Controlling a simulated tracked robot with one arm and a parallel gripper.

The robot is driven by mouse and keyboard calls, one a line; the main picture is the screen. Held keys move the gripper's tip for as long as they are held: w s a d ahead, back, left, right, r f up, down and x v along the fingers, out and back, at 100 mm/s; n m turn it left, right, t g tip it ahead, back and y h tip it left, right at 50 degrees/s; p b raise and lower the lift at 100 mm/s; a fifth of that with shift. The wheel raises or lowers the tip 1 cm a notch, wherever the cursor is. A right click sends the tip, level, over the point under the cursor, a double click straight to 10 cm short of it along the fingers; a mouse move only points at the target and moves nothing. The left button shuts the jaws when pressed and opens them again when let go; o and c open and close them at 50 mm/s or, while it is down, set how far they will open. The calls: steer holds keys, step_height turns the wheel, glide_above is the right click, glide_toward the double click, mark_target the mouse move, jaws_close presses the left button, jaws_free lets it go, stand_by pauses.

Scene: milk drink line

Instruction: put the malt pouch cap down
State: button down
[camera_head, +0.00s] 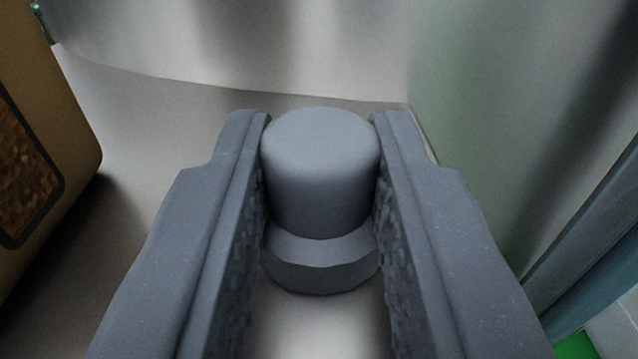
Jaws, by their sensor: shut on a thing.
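The malt pouch cap (321,178) is a grey round cap with a wider rim at its lower end. It sits between the two fingers of my gripper (320,185), which is shut on it near the fingertips. Both finger pads press against its sides. The grey metal surface (150,140) lies beneath and beyond it. I cannot tell whether the cap touches that surface.
A brown pouch-like thing (60,130) with a dark-edged window stands close on the left. A pale metal wall (290,50) rises behind, and a greenish, glossy panel (490,110) stands on the right. Free surface shows between the brown thing and my gripper.

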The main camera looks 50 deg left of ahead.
steer(key=c, duration=1.2)
jaws_free()
steer(key=shift+f, duration=0.1)
steer(key=shift+c, duration=0.2)
steer(key=shift+r, duration=0.2)
steer(key=b+v, duration=0.2)
steer(key=v, duration=1)
steer(key=shift+b, duration=0.35)
steer(key=shift+w, duration=0.1)
